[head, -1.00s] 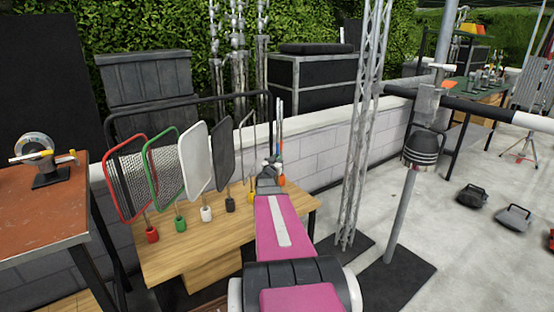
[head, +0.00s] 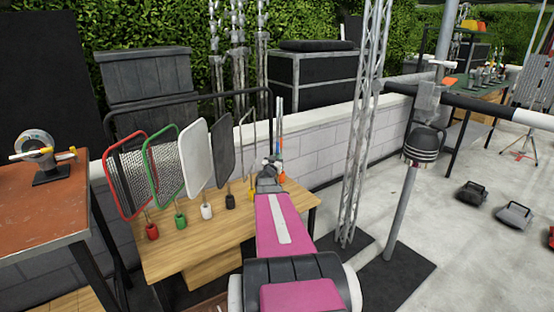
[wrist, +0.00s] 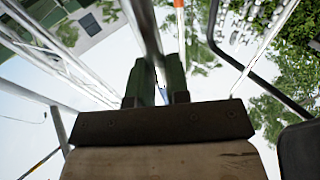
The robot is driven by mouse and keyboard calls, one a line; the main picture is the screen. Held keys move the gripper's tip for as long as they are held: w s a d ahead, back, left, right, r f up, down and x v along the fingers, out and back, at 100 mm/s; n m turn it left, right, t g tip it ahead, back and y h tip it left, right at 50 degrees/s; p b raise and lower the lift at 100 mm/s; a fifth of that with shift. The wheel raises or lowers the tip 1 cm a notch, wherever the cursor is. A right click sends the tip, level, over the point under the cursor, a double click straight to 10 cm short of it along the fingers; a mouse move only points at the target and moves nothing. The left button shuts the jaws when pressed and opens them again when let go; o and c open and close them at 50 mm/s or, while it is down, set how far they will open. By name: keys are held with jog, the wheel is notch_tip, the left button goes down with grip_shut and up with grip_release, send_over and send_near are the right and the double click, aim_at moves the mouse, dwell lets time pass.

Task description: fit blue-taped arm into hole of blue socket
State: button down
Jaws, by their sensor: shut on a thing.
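My gripper (head: 268,172) is over the back right of the wooden table, shut on a thin upright grey rod (wrist: 147,32). A small bit of blue shows between the fingers in the wrist view, so the rod seems to be the blue-taped arm. Its lower end is hidden by the fingers. In the head view, thin upright rods (head: 281,115) stand just behind and right of my gripper, too small to separate surely. I cannot make out the blue socket; my gripper and arm cover that part of the table. An orange socket (head: 281,179) shows just right of the gripper.
Red (head: 152,231), green (head: 180,221), white (head: 207,211), black and yellow sockets with framed panels stand left of my gripper. A dark rack bar (head: 190,96) rises behind them. A lattice truss (head: 362,140) and a stand with a clamp (head: 427,97) are right.

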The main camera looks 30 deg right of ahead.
jog(key=shift+f, duration=2.15)
jog(key=c, duration=1)
grip_release()
jog(key=shift+s, duration=0.1)
jog(key=v, duration=1)
jog(key=shift+s+a+f, duration=0.15)
jog(key=shift+s+a, duration=0.05)
jog(key=shift+a, duration=0.05)
